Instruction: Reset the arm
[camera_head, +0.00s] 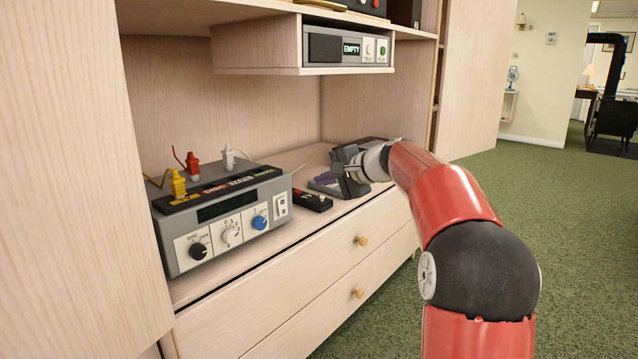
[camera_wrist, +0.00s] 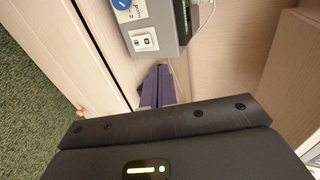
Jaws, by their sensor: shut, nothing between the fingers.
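My gripper (camera_head: 322,183) is at the end of the red arm, low over the shelf surface and pointing left. Its dark, purplish fingers are together with nothing visible between them. In the wrist view the closed fingers (camera_wrist: 158,72) point up the picture toward the grey switch box. The arm is extended forward along the front of the cabinet, bent at a black joint.
A grey switch box (camera_head: 222,215) with knobs and coloured plugs stands left of my gripper. A black remote (camera_head: 312,200) lies just in front of it. A device reading EMPTY (camera_head: 348,48) sits on an upper shelf. Drawers (camera_head: 300,300) are below; green carpet is clear at right.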

